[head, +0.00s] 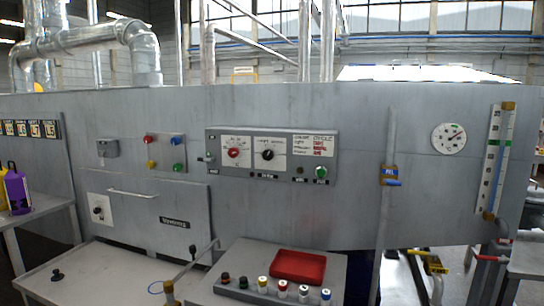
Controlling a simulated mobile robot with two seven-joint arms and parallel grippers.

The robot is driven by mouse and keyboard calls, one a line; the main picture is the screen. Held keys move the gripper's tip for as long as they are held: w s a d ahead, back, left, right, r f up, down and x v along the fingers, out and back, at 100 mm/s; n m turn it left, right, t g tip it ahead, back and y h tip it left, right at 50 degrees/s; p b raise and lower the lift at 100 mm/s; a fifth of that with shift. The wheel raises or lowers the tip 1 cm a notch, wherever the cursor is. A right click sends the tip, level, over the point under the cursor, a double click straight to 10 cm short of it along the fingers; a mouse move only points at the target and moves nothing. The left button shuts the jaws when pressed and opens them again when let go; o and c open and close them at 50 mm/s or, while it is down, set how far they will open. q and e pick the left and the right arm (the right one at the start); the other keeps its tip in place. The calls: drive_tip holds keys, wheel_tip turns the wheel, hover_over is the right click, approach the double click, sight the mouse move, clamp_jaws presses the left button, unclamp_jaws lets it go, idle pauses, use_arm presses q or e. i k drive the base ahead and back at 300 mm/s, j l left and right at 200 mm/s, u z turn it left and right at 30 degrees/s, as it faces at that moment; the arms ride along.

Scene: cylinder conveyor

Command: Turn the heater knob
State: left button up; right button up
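A grey control panel (268,153) is mounted on the grey wall. It carries a red knob (233,153) on a white dial plate and a black knob (267,155) on a second white plate beside it. A green knob (321,172) sits at the panel's lower right. Another dark knob (97,210) is on a small white plate at lower left. The labels are too small to read, so I cannot tell which one is the heater knob. Neither of my grippers is in view.
Coloured buttons (178,167) sit left of the panel. Below stands a grey bench (240,262) with a red tray (298,266) and several small coloured-top pieces. A vertical pipe with a blue-handled valve (390,176) and a round gauge (449,138) are at right.

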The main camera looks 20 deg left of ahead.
sight(233, 152)
drive_tip(key=i+j+u, duration=0.2)
drive_tip(key=j, duration=0.25)
drive_tip(key=i+j+u, duration=0.2)
drive_tip(key=j, duration=0.2)
drive_tip(key=i+j+u, duration=0.15)
drive_tip(key=j, duration=0.25)
drive_tip(key=k, duration=0.05)
